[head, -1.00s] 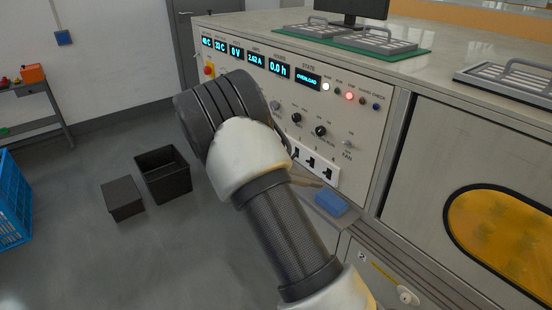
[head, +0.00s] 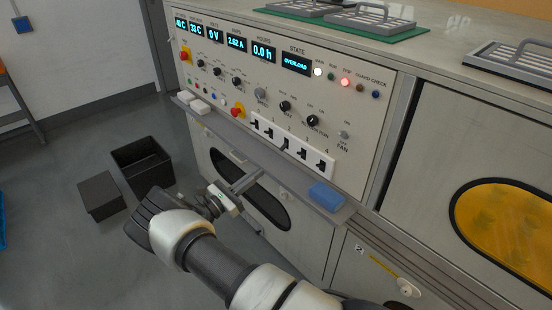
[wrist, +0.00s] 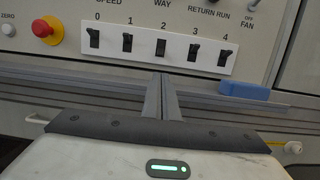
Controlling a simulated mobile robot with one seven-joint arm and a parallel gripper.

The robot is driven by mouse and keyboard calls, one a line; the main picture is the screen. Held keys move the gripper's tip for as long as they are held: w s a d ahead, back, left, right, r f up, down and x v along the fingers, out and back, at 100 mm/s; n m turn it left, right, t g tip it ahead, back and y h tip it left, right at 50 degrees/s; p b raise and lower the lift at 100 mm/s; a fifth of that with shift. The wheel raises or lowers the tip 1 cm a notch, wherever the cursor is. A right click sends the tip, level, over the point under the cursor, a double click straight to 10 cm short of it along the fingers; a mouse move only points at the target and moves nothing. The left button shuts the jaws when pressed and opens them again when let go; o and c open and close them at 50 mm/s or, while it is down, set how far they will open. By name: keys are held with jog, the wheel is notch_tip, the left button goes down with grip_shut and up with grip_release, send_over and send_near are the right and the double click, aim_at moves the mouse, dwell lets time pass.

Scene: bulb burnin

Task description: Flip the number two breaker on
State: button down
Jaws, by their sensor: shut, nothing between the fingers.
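The white breaker strip (head: 292,146) sits low on the grey control panel, with a row of black rocker switches numbered 0 to 4. The number two breaker (wrist: 161,47) is the middle one; in the head view it is also visible (head: 285,144). Its on or off position is too small to tell. My gripper (wrist: 162,78) is shut and empty, its fingers pointing at the panel. In the wrist view the fingertips lie just below the number two breaker, apart from it. In the head view my gripper (head: 258,174) is in front of and below the strip.
A ledge (head: 250,154) runs below the strip, with a blue block (head: 326,196) on it at the right. A red knob (wrist: 47,30) is left of the strip. The state display (head: 296,63) reads OVERLOAD and a red lamp (head: 345,82) glows. Black bins stand on the floor at left.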

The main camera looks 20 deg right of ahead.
jog(key=shift+d, duration=0.1)
jog(key=b, duration=0.1)
send_near(287, 151)
jog(key=x, duration=0.5)
jog(key=shift+w+d, duration=0.1)
jog(key=shift+d, duration=0.05)
jog(key=shift+r, duration=0.1)
